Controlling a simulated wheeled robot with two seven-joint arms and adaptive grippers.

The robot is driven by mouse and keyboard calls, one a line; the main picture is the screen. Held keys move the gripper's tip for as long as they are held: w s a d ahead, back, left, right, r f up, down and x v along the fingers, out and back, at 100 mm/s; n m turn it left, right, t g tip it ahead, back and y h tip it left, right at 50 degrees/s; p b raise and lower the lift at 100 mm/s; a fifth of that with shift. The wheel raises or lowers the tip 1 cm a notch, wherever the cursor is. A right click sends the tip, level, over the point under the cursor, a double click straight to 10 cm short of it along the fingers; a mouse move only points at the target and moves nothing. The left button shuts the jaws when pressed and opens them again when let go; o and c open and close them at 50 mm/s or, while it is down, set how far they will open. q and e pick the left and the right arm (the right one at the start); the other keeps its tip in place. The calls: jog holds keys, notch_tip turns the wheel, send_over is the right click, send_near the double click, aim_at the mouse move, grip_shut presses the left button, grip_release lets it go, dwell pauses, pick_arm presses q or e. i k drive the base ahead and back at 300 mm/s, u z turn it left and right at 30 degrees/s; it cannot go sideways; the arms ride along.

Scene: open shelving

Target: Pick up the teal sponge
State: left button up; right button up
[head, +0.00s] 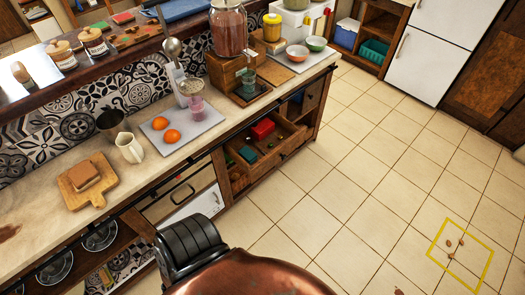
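A small teal block (248,154), which looks like the teal sponge, lies in the open wooden drawer (283,152) under the counter, towards its left end. A red block (263,128) lies behind it in the same drawer, along with several small bits too small to make out. Neither my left gripper nor my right gripper shows in this view, so I cannot see how they stand relative to the block.
The counter (40,225) above holds a cutting board (98,198), a cream pitcher (130,148) and a tray (190,141) with two oranges. A teal crate (374,52) sits on a far shelf.

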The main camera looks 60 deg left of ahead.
aim_at(246, 153)
jog(key=u, duration=0.3)
jog(key=i, duration=0.65)
jog(key=u, duration=0.55)
